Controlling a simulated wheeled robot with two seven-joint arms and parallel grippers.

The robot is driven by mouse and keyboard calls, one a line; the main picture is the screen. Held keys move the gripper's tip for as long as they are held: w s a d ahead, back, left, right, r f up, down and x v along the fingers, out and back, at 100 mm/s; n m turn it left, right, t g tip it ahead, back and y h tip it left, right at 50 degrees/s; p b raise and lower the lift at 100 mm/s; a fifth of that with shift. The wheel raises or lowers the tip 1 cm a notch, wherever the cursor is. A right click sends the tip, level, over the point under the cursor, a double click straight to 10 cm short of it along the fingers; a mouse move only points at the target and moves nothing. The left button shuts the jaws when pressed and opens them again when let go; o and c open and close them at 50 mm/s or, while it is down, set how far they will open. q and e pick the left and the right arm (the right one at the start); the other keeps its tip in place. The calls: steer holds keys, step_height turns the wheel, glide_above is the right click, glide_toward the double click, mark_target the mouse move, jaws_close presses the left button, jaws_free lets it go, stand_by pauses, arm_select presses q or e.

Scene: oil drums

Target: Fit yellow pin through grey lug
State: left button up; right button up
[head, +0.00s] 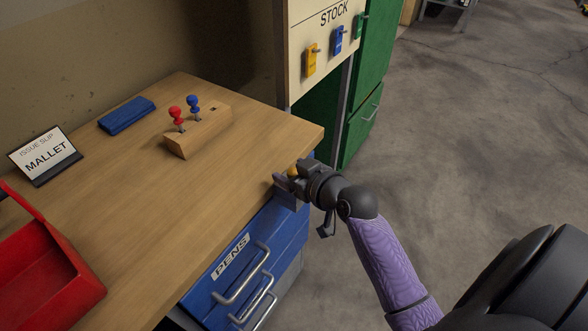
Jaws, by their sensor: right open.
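A small yellow knob, likely the head of the yellow pin (293,171), shows at the right gripper's tip by the bench's right corner. My right gripper (287,178) is open around or beside it; I cannot tell if they touch. A grey plate (287,196) just below, at the top of the blue drawer unit, may be the grey lug or part of my gripper. The pin's shaft is hidden, so I cannot tell if it passes through the lug. My left gripper is out of view.
A wooden block (196,137) on the bench (150,210) holds a red pin (177,115) and a blue pin (194,105), beside an empty slot. A blue case (127,115), a MALLET card (45,157) and a red box (45,275) stand around it. Open floor lies right.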

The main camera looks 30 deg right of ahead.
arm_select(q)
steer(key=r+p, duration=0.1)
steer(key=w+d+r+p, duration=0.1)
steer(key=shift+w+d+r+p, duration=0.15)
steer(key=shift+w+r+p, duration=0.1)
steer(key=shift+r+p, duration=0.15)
arm_select(e)
steer(key=v, duration=1)
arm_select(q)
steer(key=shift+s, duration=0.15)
